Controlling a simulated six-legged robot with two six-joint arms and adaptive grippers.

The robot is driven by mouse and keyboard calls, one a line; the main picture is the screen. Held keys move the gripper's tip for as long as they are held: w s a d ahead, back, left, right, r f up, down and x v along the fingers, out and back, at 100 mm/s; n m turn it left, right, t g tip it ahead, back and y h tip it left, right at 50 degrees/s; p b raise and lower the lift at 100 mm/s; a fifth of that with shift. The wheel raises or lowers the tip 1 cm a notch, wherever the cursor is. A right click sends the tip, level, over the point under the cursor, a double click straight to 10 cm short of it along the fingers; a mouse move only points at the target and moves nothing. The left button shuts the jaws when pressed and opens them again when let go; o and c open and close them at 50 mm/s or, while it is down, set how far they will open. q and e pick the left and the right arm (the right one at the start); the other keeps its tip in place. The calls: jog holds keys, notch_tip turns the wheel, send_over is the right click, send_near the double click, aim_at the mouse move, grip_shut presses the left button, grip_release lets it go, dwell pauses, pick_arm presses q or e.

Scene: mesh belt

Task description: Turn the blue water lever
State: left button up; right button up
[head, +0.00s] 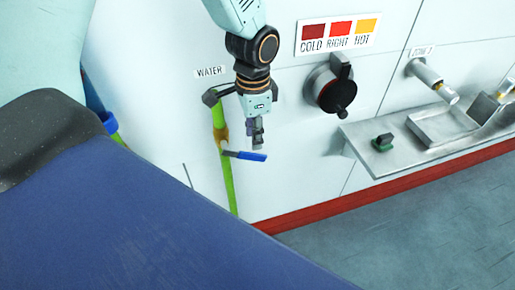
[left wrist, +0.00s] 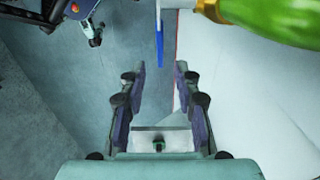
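The blue water lever (head: 245,155) sticks out to the right from a brass valve (head: 221,134) on a green pipe (head: 227,180), under the WATER label. My left gripper (head: 257,144) points down just above the lever's outer part. In the left wrist view, my left gripper (left wrist: 159,72) is open, with a clear gap between its two fingers. The blue lever (left wrist: 159,30) shows beyond the fingertips, in line with the gap. The green pipe (left wrist: 275,18) is at the top right. I cannot tell whether a finger touches the lever.
A dial with a black knob (head: 337,95) is on the white wall right of the gripper, under a COLD, RIGHT, HOT label (head: 338,34). A steel shelf (head: 400,152) with a small green-based knob (head: 383,142) juts out at the right. Grey floor (head: 420,230) lies below.

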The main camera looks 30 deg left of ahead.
aim_at(251, 153)
pick_arm(q)
jog(key=f, duration=0.1)
jog(key=s+f, duration=0.1)
jog(key=a+f, duration=0.1)
jog(key=f, duration=0.1)
jog(key=shift+s, duration=0.15)
jog(key=f, duration=0.2)
jog(key=w+f, duration=0.1)
jog(key=shift+d, duration=0.35)
jog(key=shift+d+f, duration=0.1)
jog(key=shift+f, duration=0.05)
jog(key=shift+s+a, duration=0.25)
jog(key=shift+s, duration=0.2)
jog(key=shift+w+d, duration=0.2)
jog(key=shift+w, duration=0.3)
jog(key=c, duration=0.6)
jog(key=shift+s+a, duration=0.15)
jog(key=shift+s, duration=0.15)
grip_shut()
